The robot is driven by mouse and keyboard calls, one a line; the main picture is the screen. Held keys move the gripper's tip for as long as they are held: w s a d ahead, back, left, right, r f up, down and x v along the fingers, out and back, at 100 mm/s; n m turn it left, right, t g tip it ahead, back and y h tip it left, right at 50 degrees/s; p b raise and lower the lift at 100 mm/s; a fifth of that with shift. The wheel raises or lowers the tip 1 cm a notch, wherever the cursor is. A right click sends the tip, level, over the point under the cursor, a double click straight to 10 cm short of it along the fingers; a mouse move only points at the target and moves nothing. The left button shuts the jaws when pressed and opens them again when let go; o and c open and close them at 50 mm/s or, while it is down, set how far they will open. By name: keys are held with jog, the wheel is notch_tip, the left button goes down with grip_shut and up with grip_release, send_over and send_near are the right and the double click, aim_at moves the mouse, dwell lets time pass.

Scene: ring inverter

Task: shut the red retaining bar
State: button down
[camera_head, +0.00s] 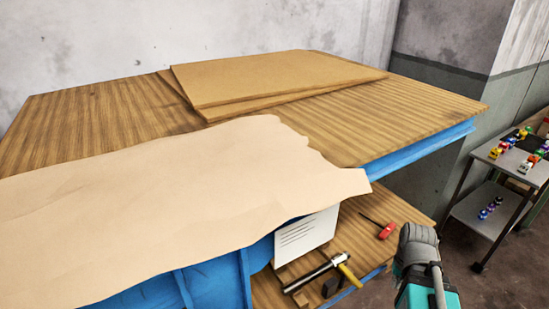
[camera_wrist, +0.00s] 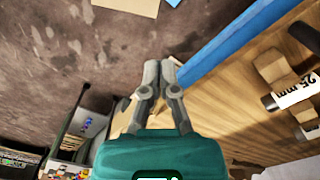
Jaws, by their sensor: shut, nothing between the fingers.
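I do not make out the red retaining bar in either view. A small red item with a thin dark shaft (camera_head: 386,231) lies on the lower wooden shelf in the head view; it looks like a hand tool. My gripper (camera_wrist: 161,64) shows in the wrist view, its grey fingers shut with nothing between them. It is beside the blue edge (camera_wrist: 225,45) of a wooden surface, over the floor side. In the head view, a grey and teal part of my arm is at the lower right, and the fingertips cannot be made out.
A wooden bench (camera_head: 420,115) with a blue edge bears flat boards (camera_head: 280,75) and a beige sheet (camera_head: 170,200). A cart (camera_head: 510,180) with small coloured items stands at right. A rod labelled 25 mm (camera_wrist: 297,92) shows in the wrist view.

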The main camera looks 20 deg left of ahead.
jog(key=w+a+y, duration=0.1)
jog(key=w+a, duration=0.1)
jog(key=w+a+r+y, duration=0.1)
jog(key=w+a, duration=0.1)
jog(key=a, duration=0.1)
jog(key=w+a+r+y+p, duration=0.1)
jog(key=w+a, duration=0.1)
jog(key=a, duration=0.1)
jog(key=shift+w+a+y, duration=0.15)
jog(key=shift+w+y, duration=0.25)
jog(key=w+a+r+n+g+y+p, duration=0.1)
jog(key=w+a+r+g+y, duration=0.2)
jog(key=a, duration=1)
jog(key=w+a+r+n+g+y+p, duration=0.2)
jog(key=w+a+r+y, duration=0.8)
jog(key=r, duration=0.7)
jog(key=w+a, duration=0.3)
jog(key=w, duration=0.1)
jog(key=shift+w+r+g, duration=0.15)
jog(key=shift+r+g, duration=0.1)
jog(key=shift+g, duration=0.15)
jog(key=s+a, duration=0.6)
jog(key=a, duration=0.1)
jog(key=shift+s, duration=0.2)
